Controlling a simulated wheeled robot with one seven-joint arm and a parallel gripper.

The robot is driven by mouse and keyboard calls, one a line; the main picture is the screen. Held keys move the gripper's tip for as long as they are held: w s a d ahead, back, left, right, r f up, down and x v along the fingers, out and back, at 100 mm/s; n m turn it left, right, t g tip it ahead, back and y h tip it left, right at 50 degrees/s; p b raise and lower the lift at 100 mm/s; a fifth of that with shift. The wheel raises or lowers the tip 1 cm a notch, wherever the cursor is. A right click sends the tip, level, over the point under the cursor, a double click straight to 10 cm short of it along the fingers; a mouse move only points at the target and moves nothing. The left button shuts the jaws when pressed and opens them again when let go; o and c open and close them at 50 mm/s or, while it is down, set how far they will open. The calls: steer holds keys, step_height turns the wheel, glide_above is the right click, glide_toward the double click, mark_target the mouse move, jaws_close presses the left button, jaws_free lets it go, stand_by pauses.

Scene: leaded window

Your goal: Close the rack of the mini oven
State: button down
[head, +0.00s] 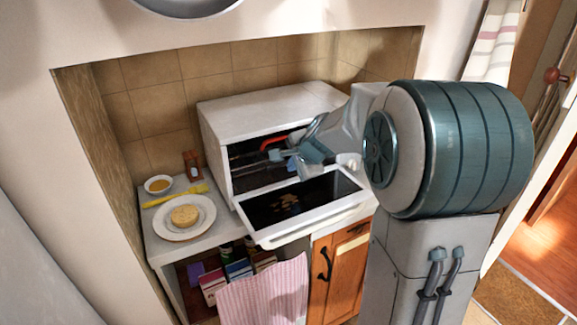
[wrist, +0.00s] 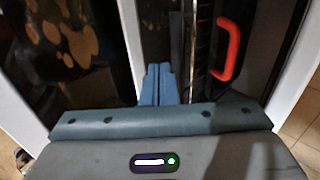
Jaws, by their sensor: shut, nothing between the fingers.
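The white mini oven (head: 222,120) stands on the counter with its door (head: 262,240) folded down open. The door's dark glass has brownish spots, also seen at the left of the wrist view (wrist: 62,35). The oven rack (head: 250,158) is inside the dark cavity; its bars and edge show in the wrist view (wrist: 198,62). A red handle (wrist: 230,48) shows beside the rack, and in the head view (head: 271,143). My gripper (head: 292,163) is at the oven opening above the open door. Its blue fingers (wrist: 157,84) are together and empty, close to the rack edge; contact cannot be told.
Left of the oven, the counter holds a plate (head: 205,224) with a round bread, a yellow utensil (head: 170,198), a small bowl (head: 158,177) and a brown shaker (head: 191,160). A pink striped towel (head: 262,295) hangs below. Wooden cabinet doors (head: 343,265) are under the oven.

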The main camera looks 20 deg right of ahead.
steer(key=s+f+v, duration=0.1)
steer(key=v, duration=1)
steer(key=s+a+f+n+g, duration=0.1)
steer(key=s+f+n, duration=0.2)
steer(key=s+n, duration=0.2)
steer(key=s+a+f+n+g+h, duration=0.1)
steer(key=s+a+f+n+g, duration=0.1)
steer(key=s+n, duration=0.3)
steer(key=s+a+f+n+g, duration=0.2)
steer(key=s+f+n, duration=0.2)
steer(key=s, duration=0.8)
steer(key=shift+n+h, duration=0.4)
steer(key=shift+n, duration=0.2)
steer(key=shift+a+f, duration=0.1)
steer(key=shift+a, duration=0.05)
